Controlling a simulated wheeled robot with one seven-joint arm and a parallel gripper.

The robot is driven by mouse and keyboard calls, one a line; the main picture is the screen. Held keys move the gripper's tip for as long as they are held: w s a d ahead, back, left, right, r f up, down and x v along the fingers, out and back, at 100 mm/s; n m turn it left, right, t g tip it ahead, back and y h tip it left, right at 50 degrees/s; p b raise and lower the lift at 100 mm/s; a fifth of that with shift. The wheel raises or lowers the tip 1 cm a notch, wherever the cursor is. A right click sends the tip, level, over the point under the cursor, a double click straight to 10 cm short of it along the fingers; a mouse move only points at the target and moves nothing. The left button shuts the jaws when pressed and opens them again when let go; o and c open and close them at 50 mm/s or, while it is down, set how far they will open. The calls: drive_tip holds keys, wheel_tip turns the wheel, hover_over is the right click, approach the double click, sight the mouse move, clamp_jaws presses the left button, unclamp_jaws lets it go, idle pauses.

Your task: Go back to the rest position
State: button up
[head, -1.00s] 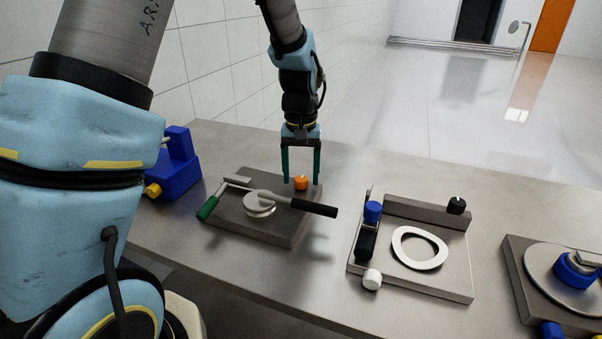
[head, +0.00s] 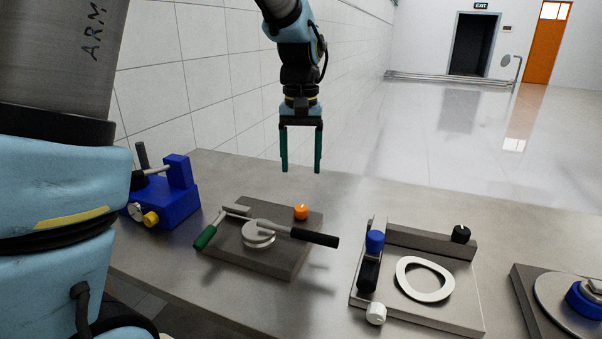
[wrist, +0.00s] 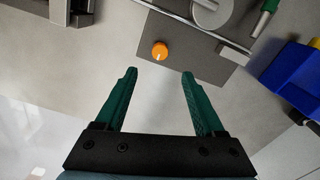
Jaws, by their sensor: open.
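My gripper (head: 301,168) has two green fingers. It is open and empty, pointing down in the air above the table. In the head view it appears above and behind the dark plate fixture (head: 278,263) with the orange knob (head: 301,212). In the wrist view the open gripper (wrist: 158,72) shows with nothing between its fingers. There the orange knob (wrist: 160,50) lies below, just beyond the fingertips in the picture, and apart from them.
The plate fixture carries a round metal disc (head: 257,240) and a black-handled lever (head: 314,237). A blue device (head: 177,199) stands at left. A fixture with a white ring (head: 410,291) and another with a disc (head: 556,296) stand at right. The air around my gripper is clear.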

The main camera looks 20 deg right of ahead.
idle(0.4)
drive_tip(key=a+f, duration=0.1)
drive_tip(key=a, duration=0.5)
drive_tip(key=w+a+f+n, duration=0.1)
drive_tip(key=a, duration=0.5)
drive_tip(key=a+f+n, duration=0.1)
drive_tip(key=a, duration=0.5)
drive_tip(key=shift+w+f+t, duration=0.2)
drive_tip(key=shift+f+t, duration=0.15)
drive_tip(key=shift+t, duration=0.05)
drive_tip(key=s+a+f+n, duration=0.1)
drive_tip(key=s+a, duration=0.1)
drive_tip(key=a, duration=0.4)
drive_tip(key=s+a+f+n, duration=0.1)
drive_tip(key=s+a+f, duration=0.1)
drive_tip(key=a, duration=0.4)
drive_tip(key=shift+s+f+t, duration=0.15)
drive_tip(key=shift+s+t, duration=0.25)
drive_tip(key=shift+s, duration=0.35)
